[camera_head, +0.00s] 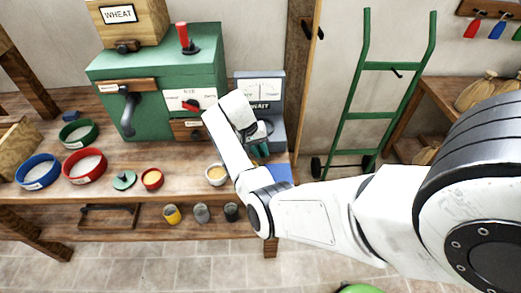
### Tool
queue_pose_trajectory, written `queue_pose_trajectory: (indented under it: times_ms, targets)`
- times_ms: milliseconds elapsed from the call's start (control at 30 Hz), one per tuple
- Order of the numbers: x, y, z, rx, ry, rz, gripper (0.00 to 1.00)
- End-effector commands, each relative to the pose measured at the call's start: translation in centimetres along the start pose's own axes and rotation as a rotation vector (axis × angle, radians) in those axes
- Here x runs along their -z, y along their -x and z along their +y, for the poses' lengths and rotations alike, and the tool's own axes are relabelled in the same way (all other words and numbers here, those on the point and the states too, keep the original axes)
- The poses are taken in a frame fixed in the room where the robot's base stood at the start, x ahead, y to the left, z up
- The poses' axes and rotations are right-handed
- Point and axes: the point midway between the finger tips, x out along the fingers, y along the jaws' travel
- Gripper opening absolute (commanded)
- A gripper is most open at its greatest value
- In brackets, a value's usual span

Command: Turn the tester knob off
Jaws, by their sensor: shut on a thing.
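The tester (277,88) is a grey box with a pale display at the right end of the bench, and the word WAIT shows on its front. My arm crosses in from the right, and my gripper (262,150) is at the tester's lower front. It is shut on the tester knob. My wrist and fingers hide most of the knob, so its setting cannot be read.
A green mill (150,66) with a red-knobbed lever and a WHEAT hopper (122,20) stands left of the tester. A white cup (216,175), a red cup (152,178) and several round sieves sit on the bench (110,205). A green hand truck (375,115) leans at right.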

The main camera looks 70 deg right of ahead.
Motion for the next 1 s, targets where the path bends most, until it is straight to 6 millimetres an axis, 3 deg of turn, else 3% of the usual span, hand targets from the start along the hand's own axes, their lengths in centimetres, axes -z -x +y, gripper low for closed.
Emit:
queue_pose_trajectory:
  times_ms: [100,800,833,1000]
  targets:
    - [0.01,0.02,-0.02,0.0,0.0,0.0,0.0]
    - [0.0,0.01,-0.27,-0.138,0.0,0.001,0.0]
    - [0.0,0.01,-0.28,-0.138,0.0,0.001,0.23]
    - [0.0,0.01,-0.27,-0.137,0.0,0.0,0.39]
